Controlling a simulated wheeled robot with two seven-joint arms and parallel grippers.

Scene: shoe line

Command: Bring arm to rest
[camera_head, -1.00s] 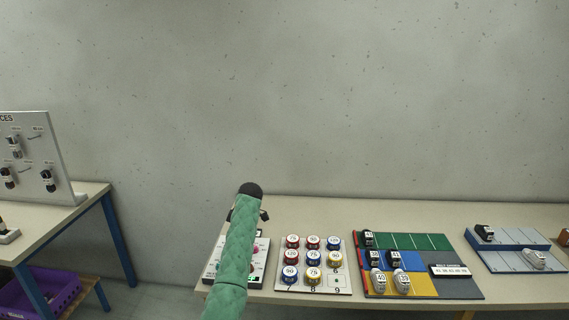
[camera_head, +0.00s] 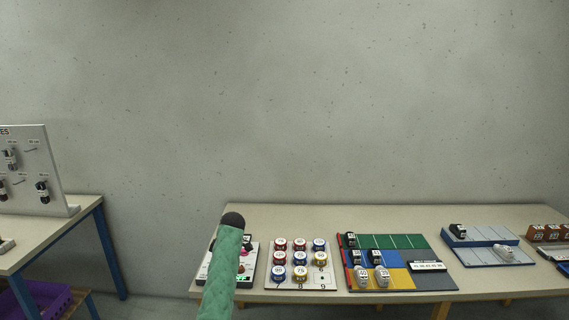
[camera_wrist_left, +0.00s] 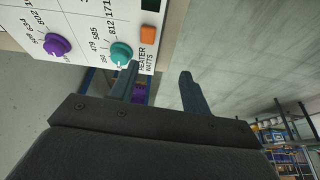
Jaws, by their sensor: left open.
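My left arm in its green sleeve (camera_head: 222,280) rises from the bottom of the head view, its dark end over the left part of the long table. My left gripper (camera_wrist_left: 160,88) shows in the left wrist view with its two dark fingers apart and nothing between them. A white control panel (camera_head: 247,275) lies partly hidden behind the arm. The panel also fills the top left of the wrist view (camera_wrist_left: 85,22), with a purple knob (camera_wrist_left: 57,45), a teal knob (camera_wrist_left: 121,53) and an orange button (camera_wrist_left: 148,35). My right gripper is out of view.
The long table (camera_head: 300,214) also carries a board of numbered round tins (camera_head: 300,259), a coloured mat (camera_head: 410,242) with small shoes, and a blue-grey rack (camera_head: 480,236). A second table (camera_head: 60,222) stands at left, with a purple crate (camera_head: 45,300) below.

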